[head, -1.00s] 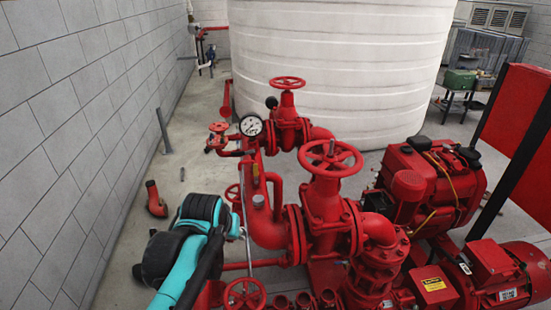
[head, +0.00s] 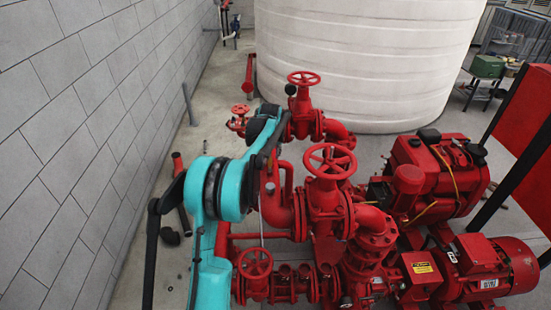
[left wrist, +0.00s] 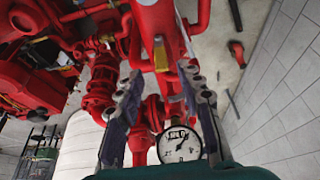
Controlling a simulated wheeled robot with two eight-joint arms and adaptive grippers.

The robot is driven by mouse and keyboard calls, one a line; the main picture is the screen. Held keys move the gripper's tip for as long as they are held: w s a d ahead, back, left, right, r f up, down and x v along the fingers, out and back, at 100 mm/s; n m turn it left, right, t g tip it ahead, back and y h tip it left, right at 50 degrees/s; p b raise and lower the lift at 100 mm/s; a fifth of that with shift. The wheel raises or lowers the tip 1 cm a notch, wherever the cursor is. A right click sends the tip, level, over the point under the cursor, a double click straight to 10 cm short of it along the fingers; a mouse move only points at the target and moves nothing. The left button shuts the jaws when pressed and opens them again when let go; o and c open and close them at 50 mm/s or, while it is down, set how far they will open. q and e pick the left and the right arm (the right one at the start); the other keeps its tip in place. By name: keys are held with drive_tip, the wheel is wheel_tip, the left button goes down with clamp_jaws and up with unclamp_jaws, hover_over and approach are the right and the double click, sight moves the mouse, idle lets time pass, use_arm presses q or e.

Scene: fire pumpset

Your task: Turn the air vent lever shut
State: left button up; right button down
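A small yellow lever-like piece (left wrist: 160,55) sits on a red vertical pipe in the left wrist view; I cannot tell for sure that it is the air vent lever. My left gripper (left wrist: 160,75) is open, its two fingers apart on either side of that pipe's line, with nothing seen between the tips. The yellow piece lies just beyond the tips; contact cannot be told. In the head view my left arm reaches in above the pipework and hides the gauge area. My right gripper is not in view.
A white-faced pressure gauge (left wrist: 180,145) is close to the gripper's base. Red handwheels (head: 330,160) and a gate valve (head: 303,80) stand close by. A grey block wall (head: 60,130) is at left, a large white tank (head: 365,60) behind. A strip of floor runs along the wall.

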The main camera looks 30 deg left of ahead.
sight(270, 159)
use_arm(q)
drive_tip(key=x, duration=0.6)
drive_tip(key=shift+f, duration=0.2)
clamp_jaws()
